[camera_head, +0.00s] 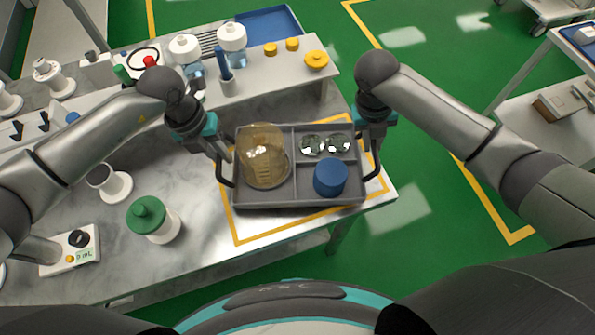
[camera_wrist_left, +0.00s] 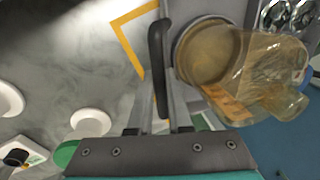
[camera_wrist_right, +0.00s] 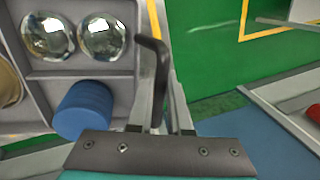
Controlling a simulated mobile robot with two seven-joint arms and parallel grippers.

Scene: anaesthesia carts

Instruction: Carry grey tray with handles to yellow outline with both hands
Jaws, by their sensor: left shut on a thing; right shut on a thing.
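The grey tray (camera_head: 300,197) with compartments is over the yellow outline (camera_head: 239,233) at the right end of the marble table. My left gripper (camera_head: 222,160) is shut on the left black handle (camera_wrist_left: 158,65). My right gripper (camera_head: 370,148) is shut on the right handle (camera_wrist_right: 152,80). The outline shows on the left, front and right of the tray. I cannot tell whether the tray touches the table.
Green floor lies right of the table edge.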

